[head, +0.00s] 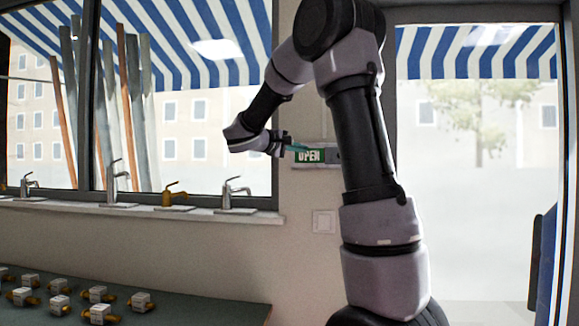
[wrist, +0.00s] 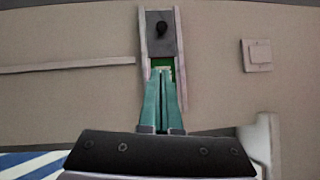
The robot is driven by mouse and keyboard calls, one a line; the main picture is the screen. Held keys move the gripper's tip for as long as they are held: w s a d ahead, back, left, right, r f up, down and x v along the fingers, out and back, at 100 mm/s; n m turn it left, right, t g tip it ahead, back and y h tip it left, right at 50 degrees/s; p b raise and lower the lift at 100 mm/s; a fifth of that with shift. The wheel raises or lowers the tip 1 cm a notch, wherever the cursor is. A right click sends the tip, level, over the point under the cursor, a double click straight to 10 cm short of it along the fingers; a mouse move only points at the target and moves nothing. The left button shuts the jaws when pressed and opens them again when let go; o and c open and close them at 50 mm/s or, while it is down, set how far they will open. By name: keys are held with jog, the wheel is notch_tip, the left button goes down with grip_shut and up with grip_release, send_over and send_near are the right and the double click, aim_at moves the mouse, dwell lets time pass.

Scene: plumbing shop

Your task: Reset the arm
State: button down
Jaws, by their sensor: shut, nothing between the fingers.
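My arm rises in front of the window wall in the head view and bends over to the left. My gripper (head: 299,149) is at the wall, in front of the green "OPEN" sign (head: 312,156). In the wrist view the two teal fingers of my gripper (wrist: 162,76) are together, with nothing held between them. Their tips overlap the sign holder (wrist: 143,40), where a bit of green shows behind them. A black knob (wrist: 162,29) sits on the holder's grey plate beyond the tips. Whether the fingertips touch the sign I cannot tell.
A light switch (head: 323,222) is on the wall below the sign. Several taps, one of them brass (head: 175,195), stand on the window sill (head: 60,206). A dark green table (head: 200,309) at lower left holds several small valves. A glass door (head: 480,200) is at right.

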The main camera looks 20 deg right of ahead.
jog(key=s+a+f+m+g+y, duration=0.1)
jog(key=s+f+y, duration=0.3)
jog(key=s, duration=0.4)
jog(key=s+f+m+g+y, duration=0.1)
jog(key=s+f+m+y, duration=0.1)
jog(key=s+f+y, duration=0.4)
jog(key=s+a+f+m+t+y, duration=0.3)
jog(key=s+a+y, duration=0.4)
jog(key=s+a, duration=0.6)
jog(key=a+m, duration=0.1)
jog(key=a, duration=0.2)
jog(key=shift+s+a+f+y, duration=0.25)
jog(key=shift+s+y, duration=0.05)
jog(key=shift+y, duration=0.1)
dwell(0.6)
